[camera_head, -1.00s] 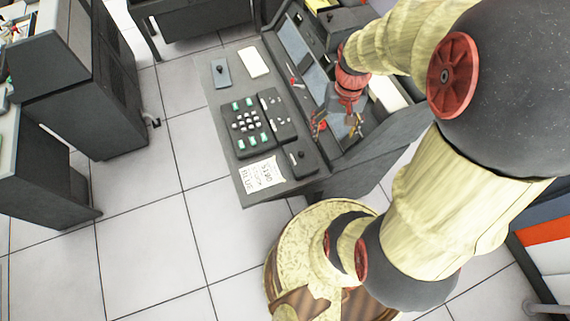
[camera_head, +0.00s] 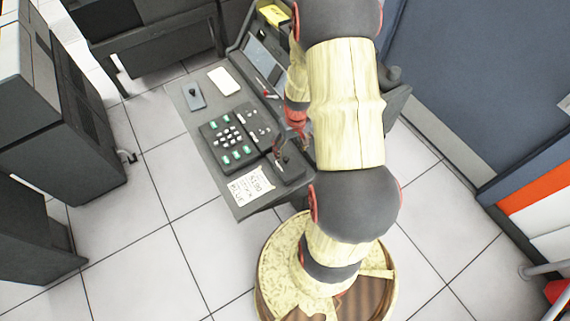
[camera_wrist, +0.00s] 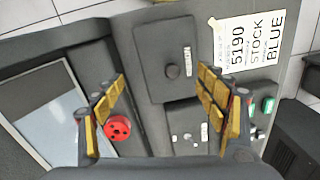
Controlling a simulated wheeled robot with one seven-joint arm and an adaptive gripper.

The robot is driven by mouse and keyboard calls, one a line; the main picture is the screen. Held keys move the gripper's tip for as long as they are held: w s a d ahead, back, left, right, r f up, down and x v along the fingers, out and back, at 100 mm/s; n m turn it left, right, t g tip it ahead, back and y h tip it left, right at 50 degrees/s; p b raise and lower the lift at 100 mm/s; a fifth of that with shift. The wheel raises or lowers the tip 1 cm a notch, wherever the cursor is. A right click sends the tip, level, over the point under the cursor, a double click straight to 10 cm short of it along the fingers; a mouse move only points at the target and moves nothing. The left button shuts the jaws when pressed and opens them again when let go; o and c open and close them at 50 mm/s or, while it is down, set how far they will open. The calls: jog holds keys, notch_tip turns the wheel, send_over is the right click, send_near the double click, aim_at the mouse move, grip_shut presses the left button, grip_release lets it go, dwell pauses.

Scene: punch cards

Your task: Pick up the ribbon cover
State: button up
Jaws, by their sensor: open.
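My gripper (camera_wrist: 160,98) is open and empty in the wrist view, its yellow-padded fingers spread wide. Ahead of the fingers lies a dark grey rectangular cover (camera_wrist: 157,44) with a round black knob and a small white label strip. I take it for the ribbon cover; the label is too small to read. Its knob stands upright, roughly between the lines of the fingers, apart from them. In the head view the cover (camera_head: 291,170) sits at the console's near right end. My gripper (camera_head: 291,146) is above that area, partly hidden by my arm.
A blue-grey plate with a knob (camera_head: 194,97) and a white card (camera_head: 224,80) lie farther left on the console. A button panel (camera_head: 228,140) and a paper note (camera_head: 250,185) are nearby. A red round part (camera_wrist: 118,128) and a screen (camera_wrist: 42,113) show left in the wrist view.

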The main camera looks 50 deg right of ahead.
aim_at(289, 161)
jog(key=f, duration=0.1)
jog(key=f+b, duration=0.1)
jog(key=f, duration=0.2)
jog(key=shift+w+a+f, duration=0.2)
jog(key=shift+a+f, duration=0.05)
jog(key=shift+f, duration=0.15)
jog(key=shift+r, duration=0.1)
jog(key=shift+c, duration=0.6)
jog(key=c, duration=1.3)
